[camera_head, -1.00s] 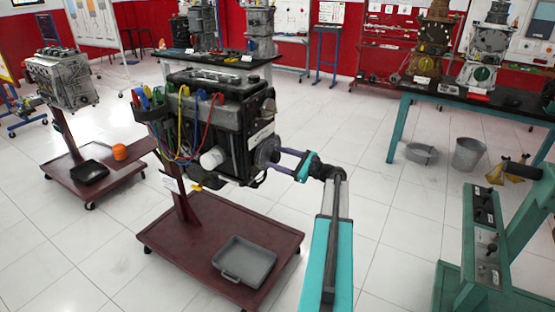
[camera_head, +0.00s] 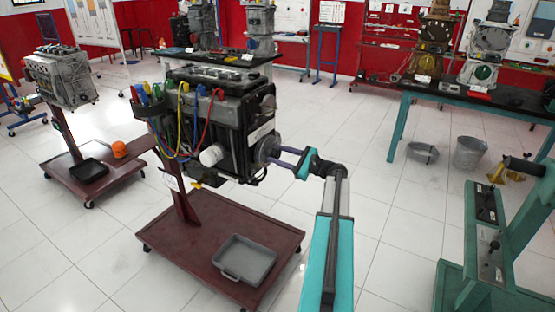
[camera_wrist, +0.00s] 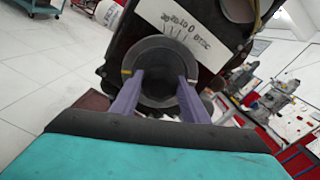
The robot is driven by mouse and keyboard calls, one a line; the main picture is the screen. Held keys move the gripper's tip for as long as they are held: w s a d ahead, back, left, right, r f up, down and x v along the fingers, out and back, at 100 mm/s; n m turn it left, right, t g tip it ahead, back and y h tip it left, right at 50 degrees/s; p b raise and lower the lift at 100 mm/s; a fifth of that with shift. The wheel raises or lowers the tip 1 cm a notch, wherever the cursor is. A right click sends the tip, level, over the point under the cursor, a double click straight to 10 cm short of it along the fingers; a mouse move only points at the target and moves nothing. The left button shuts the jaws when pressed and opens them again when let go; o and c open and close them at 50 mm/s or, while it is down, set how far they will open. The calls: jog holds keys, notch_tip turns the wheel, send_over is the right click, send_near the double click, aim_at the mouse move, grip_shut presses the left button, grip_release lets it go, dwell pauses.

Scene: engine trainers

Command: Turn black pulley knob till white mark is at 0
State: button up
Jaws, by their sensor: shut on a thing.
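The black pulley knob (camera_wrist: 163,58) is a round dark disc on the engine's front face, also in the head view (camera_head: 264,150). A white label (camera_wrist: 195,28) above it carries handwritten numbers down to 0 and short tick marks beneath. A small pale yellowish mark (camera_wrist: 127,72) shows at the knob's left rim, well left of the ticks; I cannot tell if it is the white mark. My gripper (camera_wrist: 161,77) reaches the knob straight on, its two purple fingers on opposite sides of it. It also shows in the head view (camera_head: 280,156). The fingers hide the knob's lower sides.
The engine (camera_head: 220,110) stands on a dark red wheeled stand (camera_head: 180,250) with a grey tray (camera_head: 245,258) on its base. Coloured cables hang at the engine's left. A teal frame (camera_head: 470,240) stands at the right. The floor between is clear.

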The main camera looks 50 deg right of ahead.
jog(key=n+b, duration=0.3)
jog(key=shift+a+f+b, duration=0.1)
jog(key=shift+f+b, duration=0.2)
jog(key=shift+f, duration=0.1)
jog(key=n+b, duration=0.4)
jog(key=b, duration=0.1)
jog(key=shift+s, duration=0.1)
jog(key=n+b, duration=0.3)
jog(key=b, duration=0.1)
jog(key=shift+n, duration=0.4)
jog(key=shift+r+n+b, duration=0.1)
jog(key=shift+n+b, duration=0.7)
jog(key=o, duration=1)
jog(key=shift+r, duration=0.1)
jog(key=shift+c, duration=0.2)
jog(key=shift+o, duration=0.5)
